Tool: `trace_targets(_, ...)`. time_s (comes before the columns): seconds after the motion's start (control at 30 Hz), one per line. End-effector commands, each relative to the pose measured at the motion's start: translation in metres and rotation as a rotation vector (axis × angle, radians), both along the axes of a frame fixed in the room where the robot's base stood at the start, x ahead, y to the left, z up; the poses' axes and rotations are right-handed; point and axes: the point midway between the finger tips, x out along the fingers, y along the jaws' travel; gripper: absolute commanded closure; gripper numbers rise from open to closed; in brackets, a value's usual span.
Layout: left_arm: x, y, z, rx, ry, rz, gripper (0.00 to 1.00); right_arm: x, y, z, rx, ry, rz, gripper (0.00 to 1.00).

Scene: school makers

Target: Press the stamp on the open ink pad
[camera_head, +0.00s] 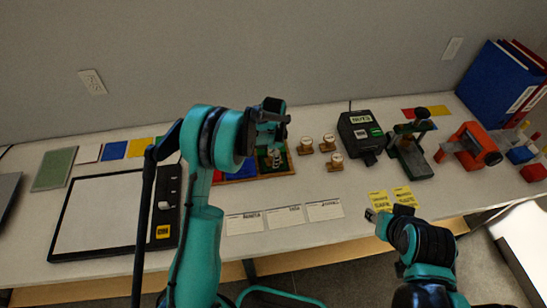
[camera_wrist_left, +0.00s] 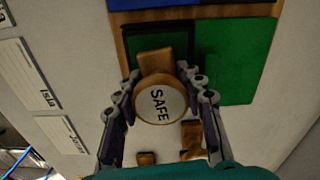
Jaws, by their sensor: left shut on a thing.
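My left gripper (camera_head: 271,150) is over the wooden ink pad tray (camera_head: 288,160) at the back middle of the table. In the left wrist view, my left gripper (camera_wrist_left: 162,105) is shut on a round wooden stamp (camera_wrist_left: 160,100) with a white top marked SAFE. The open ink pad (camera_wrist_left: 205,38) lies just beyond the stamp, with a dark frame and a green surface; a brighter green panel (camera_wrist_left: 248,65) is beside it. The stamp covers the pad's near edge; its underside is hidden, so I cannot tell whether it touches. My right gripper (camera_head: 375,214) is at the table's front edge, its jaws unclear.
Several small wooden stamps (camera_head: 328,142) stand right of the tray. Name cards (camera_head: 284,216) lie in front of it. A black device (camera_head: 362,135) and a dark green press (camera_head: 410,150) stand further right.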

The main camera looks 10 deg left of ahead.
Motion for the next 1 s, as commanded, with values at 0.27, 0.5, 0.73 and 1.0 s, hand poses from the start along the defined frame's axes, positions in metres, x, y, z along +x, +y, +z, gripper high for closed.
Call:
trace_targets(0.27, 0.000, 0.000, 0.003, -0.001, 0.001, 0.000, 0.91, 0.000, 0.000, 0.002, 0.000, 0.000, 0.000, 0.60)
trace_targets(0.5, 0.000, 0.000, 0.022, 0.000, 0.000, 0.000, 0.91, 0.000, 0.000, 0.013, 0.000, 0.000, 0.000, 0.60)
trace_targets(0.73, 0.000, 0.000, 0.041, 0.000, 0.000, 0.000, 0.91, 0.000, 0.000, 0.024, 0.000, 0.000, 0.000, 0.60)
trace_targets(1.0, 0.000, 0.000, 0.050, 0.000, 0.000, 0.000, 0.91, 0.000, 0.000, 0.028, 0.000, 0.000, 0.000, 0.60)
